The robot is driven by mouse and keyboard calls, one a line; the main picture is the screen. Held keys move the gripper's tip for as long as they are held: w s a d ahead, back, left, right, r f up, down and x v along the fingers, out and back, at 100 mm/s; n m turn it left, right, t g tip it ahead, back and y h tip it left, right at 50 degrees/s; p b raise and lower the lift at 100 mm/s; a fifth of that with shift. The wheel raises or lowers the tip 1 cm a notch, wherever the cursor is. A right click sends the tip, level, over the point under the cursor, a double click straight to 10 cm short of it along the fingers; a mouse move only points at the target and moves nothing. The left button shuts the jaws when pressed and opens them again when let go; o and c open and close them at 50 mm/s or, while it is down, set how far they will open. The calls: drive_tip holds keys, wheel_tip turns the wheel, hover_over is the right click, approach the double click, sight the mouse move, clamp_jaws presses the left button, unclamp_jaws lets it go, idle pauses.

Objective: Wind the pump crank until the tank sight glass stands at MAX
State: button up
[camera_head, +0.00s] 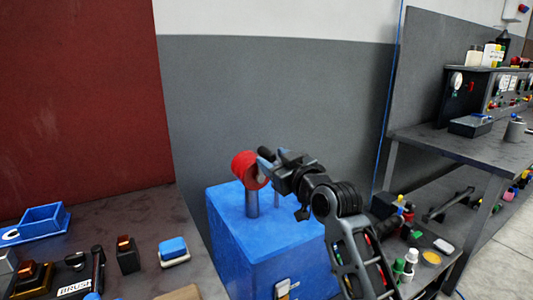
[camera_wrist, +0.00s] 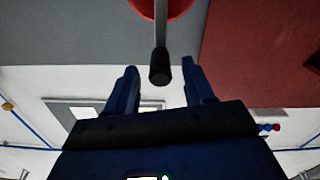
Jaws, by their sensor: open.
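A blue box-shaped unit (camera_head: 262,240) stands on the floor between the benches, with a red round crank hub (camera_head: 243,166) on a grey post above it. In the wrist view, a grey crank arm (camera_wrist: 160,33) comes from the red hub (camera_wrist: 150,8) and ends in a black crank grip (camera_wrist: 160,70). My gripper (camera_head: 268,160) is at the crank. In the wrist view my gripper (camera_wrist: 159,73) is open, one finger on each side of the grip, with visible gaps. I cannot make out a sight glass or MAX mark.
A small pale fitting (camera_head: 287,289) shows low on the blue unit. A left bench (camera_head: 130,215) holds a blue tray (camera_head: 42,219) and small parts. A right workbench (camera_head: 425,137) carries instruments and bottles. A wall stands behind.

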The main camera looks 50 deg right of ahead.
drive_tip(key=shift+x, duration=1.75)
clamp_jaws()
